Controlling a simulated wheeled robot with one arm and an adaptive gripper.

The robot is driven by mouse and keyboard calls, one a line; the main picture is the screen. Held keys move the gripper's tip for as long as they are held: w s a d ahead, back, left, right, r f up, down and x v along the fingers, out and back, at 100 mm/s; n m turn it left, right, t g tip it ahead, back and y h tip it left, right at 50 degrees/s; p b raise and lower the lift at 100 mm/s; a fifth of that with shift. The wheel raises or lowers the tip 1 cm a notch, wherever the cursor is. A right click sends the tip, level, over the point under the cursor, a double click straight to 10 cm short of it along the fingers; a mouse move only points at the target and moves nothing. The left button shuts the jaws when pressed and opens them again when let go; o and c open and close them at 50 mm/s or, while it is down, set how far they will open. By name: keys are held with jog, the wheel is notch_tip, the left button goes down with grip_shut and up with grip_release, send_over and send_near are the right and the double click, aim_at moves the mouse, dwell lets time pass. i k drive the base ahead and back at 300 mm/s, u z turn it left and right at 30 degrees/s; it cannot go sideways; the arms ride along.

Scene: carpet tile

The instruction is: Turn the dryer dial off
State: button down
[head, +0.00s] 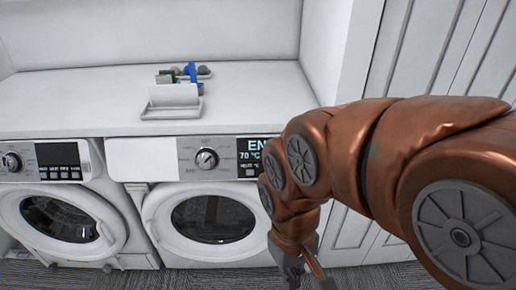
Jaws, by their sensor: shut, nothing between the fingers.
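Two front-loading machines stand side by side under a white counter. The right machine (140,162) has a round silver dial (207,159) and a lit display (250,150) that reads "EN" and "70 °C", partly hidden by my arm. The left machine (92,205) has a similar dial (12,162) near the picture's left edge and a dark display. I cannot tell from labels which machine is the dryer. My gripper (304,280) hangs low at the bottom, right of the right machine's door and below its dial. It is shut and empty, apart from both dials.
The white counter (100,90) holds a white tray (172,112) and several small blue, green and grey items behind it. Grey carpet (225,278) covers the floor.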

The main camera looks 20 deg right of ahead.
aim_at(205, 160)
jog(key=u, duration=2.25)
jog(key=k, duration=0.45)
jog(key=z, duration=0.55)
